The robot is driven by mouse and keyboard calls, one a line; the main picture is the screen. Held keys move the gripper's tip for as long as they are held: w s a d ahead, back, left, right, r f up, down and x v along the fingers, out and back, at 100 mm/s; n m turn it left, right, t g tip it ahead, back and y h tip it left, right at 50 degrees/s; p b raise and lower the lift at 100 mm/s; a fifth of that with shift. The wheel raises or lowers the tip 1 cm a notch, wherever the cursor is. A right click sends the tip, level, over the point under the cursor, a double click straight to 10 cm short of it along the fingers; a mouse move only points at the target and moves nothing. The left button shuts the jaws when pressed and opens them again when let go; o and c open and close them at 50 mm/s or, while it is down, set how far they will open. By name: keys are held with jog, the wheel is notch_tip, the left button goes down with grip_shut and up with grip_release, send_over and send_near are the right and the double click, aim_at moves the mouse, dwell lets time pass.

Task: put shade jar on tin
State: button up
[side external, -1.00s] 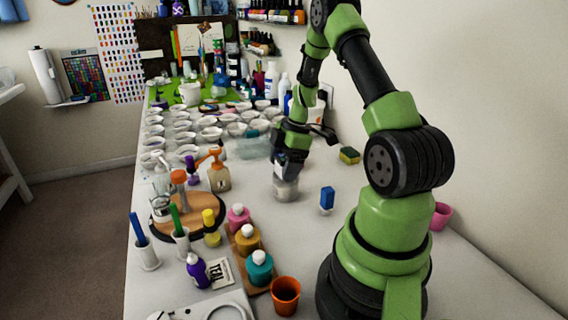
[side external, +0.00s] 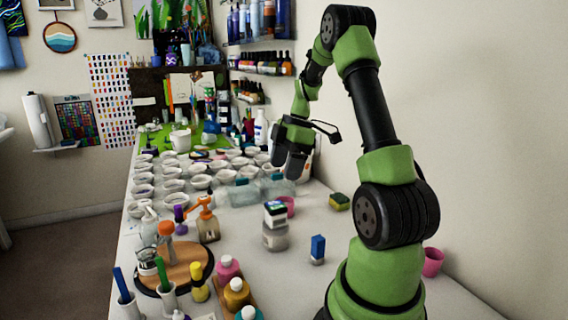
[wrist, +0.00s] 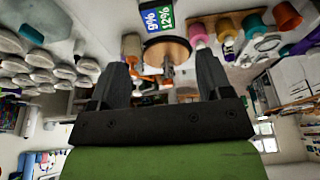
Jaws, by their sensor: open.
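The shade jar (side external: 275,213), a small squarish piece with a white and dark label, sits upright on the tin (side external: 275,238), a squat round grey container on the white table. In the wrist view, a blue and green label reading 9% and 12% (wrist: 158,17) shows beyond the fingertips and seems to be the jar's top. My gripper (side external: 287,170) is open and empty, above and behind the stack, clear of it. Its two spread fingers also show in the wrist view (wrist: 168,52). The tin cannot be made out in the wrist view.
An orange pump bottle (side external: 207,222) is at left. Several white bowls fill the table behind. A sponge (side external: 340,201) lies by the wall.

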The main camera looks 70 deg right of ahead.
jog(key=w+a+r+m+t+h, duration=0.1)
jog(key=a+r+m, duration=0.1)
jog(key=a+r, duration=0.4)
jog(key=w+a+r+m, duration=0.1)
jog(key=a+r+m, duration=0.2)
jog(key=a, duration=0.5)
jog(key=s+a+r+m+t, duration=0.3)
jog(key=s+a+m, duration=0.4)
jog(key=a, duration=0.5)
jog(key=shift+s+a+m+t+y, duration=0.3)
jog(key=shift+s+a+m+t, duration=0.1)
jog(key=shift+s, duration=0.85)
